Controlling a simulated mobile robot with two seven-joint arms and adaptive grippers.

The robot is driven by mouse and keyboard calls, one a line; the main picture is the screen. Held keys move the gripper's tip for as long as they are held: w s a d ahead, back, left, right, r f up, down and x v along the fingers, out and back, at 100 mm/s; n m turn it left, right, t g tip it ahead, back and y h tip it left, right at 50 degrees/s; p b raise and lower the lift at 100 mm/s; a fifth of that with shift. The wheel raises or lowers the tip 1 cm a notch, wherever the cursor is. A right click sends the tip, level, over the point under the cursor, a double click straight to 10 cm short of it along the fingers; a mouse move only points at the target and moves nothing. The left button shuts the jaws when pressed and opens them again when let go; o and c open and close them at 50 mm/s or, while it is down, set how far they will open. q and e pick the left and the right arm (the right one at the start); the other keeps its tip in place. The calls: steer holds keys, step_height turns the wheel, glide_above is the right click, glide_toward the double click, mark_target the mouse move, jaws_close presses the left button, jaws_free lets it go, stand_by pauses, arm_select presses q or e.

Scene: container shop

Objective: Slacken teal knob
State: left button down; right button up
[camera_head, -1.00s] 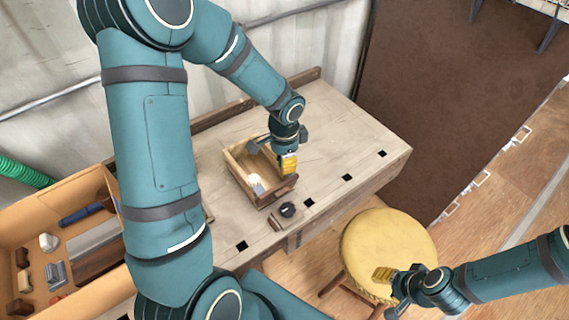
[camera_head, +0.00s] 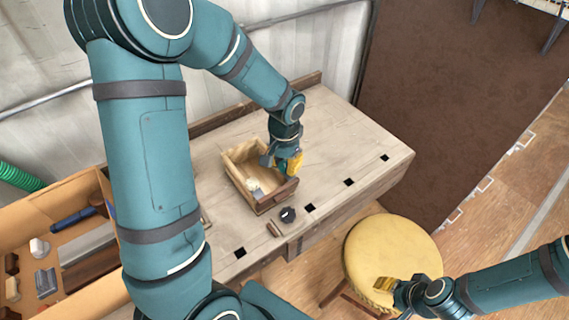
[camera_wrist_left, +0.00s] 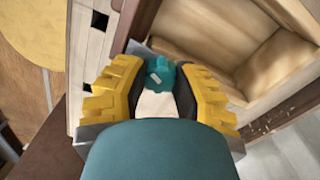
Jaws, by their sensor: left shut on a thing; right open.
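The teal knob (camera_wrist_left: 160,78), with a pale mark on it, sits between the yellow fingers of my left gripper (camera_wrist_left: 158,90) in the left wrist view. My left gripper (camera_head: 288,165) is shut on it, at the right side of an open wooden box (camera_head: 240,180) on the workbench. In the head view a little teal shows by the fingers; most of the knob is hidden. My right gripper (camera_head: 385,284) is open and empty near the front of the round yellow stool.
A black knob (camera_head: 288,214) stands near the bench's (camera_head: 335,140) front edge. The wooden box holds small pale and grey items. The yellow stool (camera_head: 392,250) stands before the bench. A tray of tools (camera_head: 50,265) is at the left. The bench's right part is clear.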

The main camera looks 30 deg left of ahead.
mark_target(284, 164)
stand_by(0.3)
arm_select(q)
steer(key=c, duration=0.7)
jaws_free()
steer(key=shift+o, duration=0.2)
step_height(284, 164, up, 12)
steer(key=shift+f, duration=0.1)
